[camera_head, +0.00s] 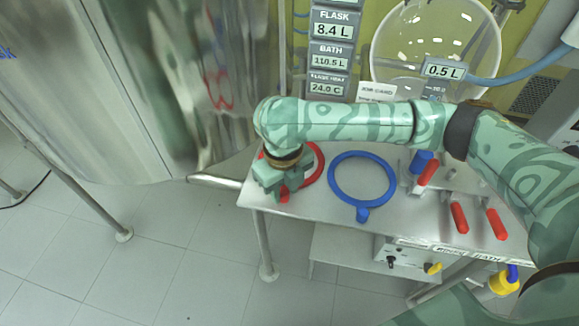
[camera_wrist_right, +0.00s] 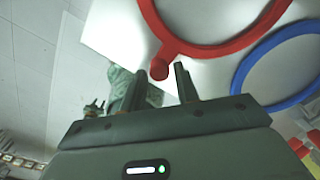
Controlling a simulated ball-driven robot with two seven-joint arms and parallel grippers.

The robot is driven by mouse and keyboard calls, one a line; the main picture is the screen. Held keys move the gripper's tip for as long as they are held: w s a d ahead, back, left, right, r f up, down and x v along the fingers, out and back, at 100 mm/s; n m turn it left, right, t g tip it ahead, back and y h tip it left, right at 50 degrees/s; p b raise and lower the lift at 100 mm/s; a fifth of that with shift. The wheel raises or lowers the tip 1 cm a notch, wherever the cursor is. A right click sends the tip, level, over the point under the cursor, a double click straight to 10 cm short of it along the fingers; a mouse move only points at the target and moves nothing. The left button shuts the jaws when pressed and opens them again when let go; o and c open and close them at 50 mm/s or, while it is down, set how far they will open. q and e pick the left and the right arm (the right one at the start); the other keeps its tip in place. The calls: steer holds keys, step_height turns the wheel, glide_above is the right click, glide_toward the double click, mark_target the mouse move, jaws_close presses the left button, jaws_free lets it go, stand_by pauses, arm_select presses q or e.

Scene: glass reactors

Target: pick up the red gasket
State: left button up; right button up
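The red gasket (camera_head: 317,164) is a ring with a short tab, lying flat on the left end of the metal table. In the head view my right gripper (camera_head: 283,192) is over its tab end and hides part of the ring. In the right wrist view the red gasket (camera_wrist_right: 222,46) shows at the top, and its tab (camera_wrist_right: 160,68) points toward the gap between the fingers. My right gripper (camera_wrist_right: 148,86) is open, with a finger on either side of the tab's line. Whether the fingers reach down around the tab is hard to tell.
A blue gasket (camera_head: 335,188) lies just right of the red one; it also shows in the right wrist view (camera_wrist_right: 246,72). Red-handled tools (camera_head: 459,217) stand at the table's right. A glass flask (camera_head: 436,45) and readout panels (camera_head: 330,55) are behind. The table's left edge is close to my gripper.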

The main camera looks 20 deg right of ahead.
jaws_close()
